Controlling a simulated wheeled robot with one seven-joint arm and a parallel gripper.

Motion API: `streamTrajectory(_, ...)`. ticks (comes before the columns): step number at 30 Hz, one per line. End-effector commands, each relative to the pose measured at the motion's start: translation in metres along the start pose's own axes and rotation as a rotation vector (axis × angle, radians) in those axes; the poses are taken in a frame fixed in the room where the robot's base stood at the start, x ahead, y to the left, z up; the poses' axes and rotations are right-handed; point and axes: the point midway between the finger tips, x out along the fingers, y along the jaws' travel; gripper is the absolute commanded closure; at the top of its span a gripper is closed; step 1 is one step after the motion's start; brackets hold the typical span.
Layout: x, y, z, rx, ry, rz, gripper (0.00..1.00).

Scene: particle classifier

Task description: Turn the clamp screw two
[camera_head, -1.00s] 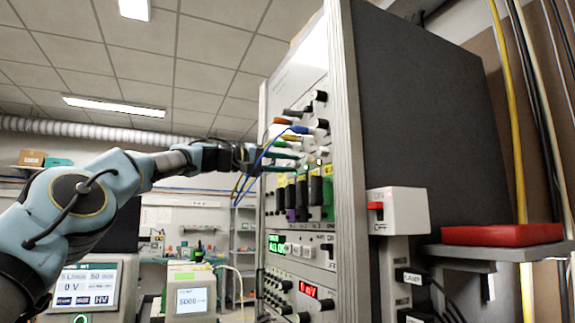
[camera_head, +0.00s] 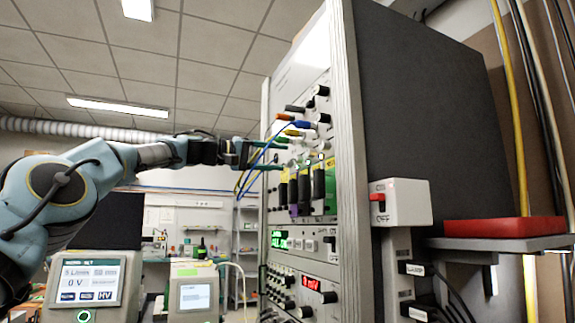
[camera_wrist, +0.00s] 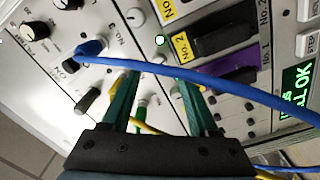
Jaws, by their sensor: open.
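My gripper (camera_head: 285,154) is in front of the upper part of the instrument panel (camera_head: 288,92), its two green fingers apart. In the wrist view, the fingers (camera_wrist: 160,85) point at the panel, with small green and white parts (camera_wrist: 140,115) between them. A white knob (camera_wrist: 135,17) beside the "No. 3" label is beyond the fingertips. A yellow label "2" (camera_wrist: 182,46) is next to a black block (camera_wrist: 225,35). I cannot tell clearly which part is clamp screw two; the blue cable (camera_wrist: 175,74) and the fingers cover part of that area. I see nothing held.
The blue cable crosses in front of the panel from a blue plug (camera_wrist: 90,48), and a yellow cable (camera_wrist: 150,129) runs below the fingers. A switch box (camera_head: 400,203) and a red object on a shelf (camera_head: 500,231) are at the right.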

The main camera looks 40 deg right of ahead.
Motion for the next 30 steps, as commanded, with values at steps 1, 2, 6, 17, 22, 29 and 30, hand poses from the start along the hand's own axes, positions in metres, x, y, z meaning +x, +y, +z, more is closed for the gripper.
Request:
streamTrajectory(1,-0.013,-0.004,0.002,0.001,0.003,-0.002,0.39)
streamTrajectory(2,-0.018,-0.004,0.002,0.001,0.002,-0.001,0.39)
streamTrajectory(6,-0.043,-0.003,0.002,0.001,0.001,-0.001,0.39)
streamTrajectory(17,-0.066,0.000,0.001,-0.001,-0.002,0.000,0.39)
streamTrajectory(22,-0.066,0.000,0.001,0.000,-0.002,0.000,0.39)
streamTrajectory(29,-0.066,0.000,0.001,0.000,-0.002,0.000,0.39)
streamTrajectory(30,-0.066,0.000,0.001,0.000,-0.002,0.000,0.39)
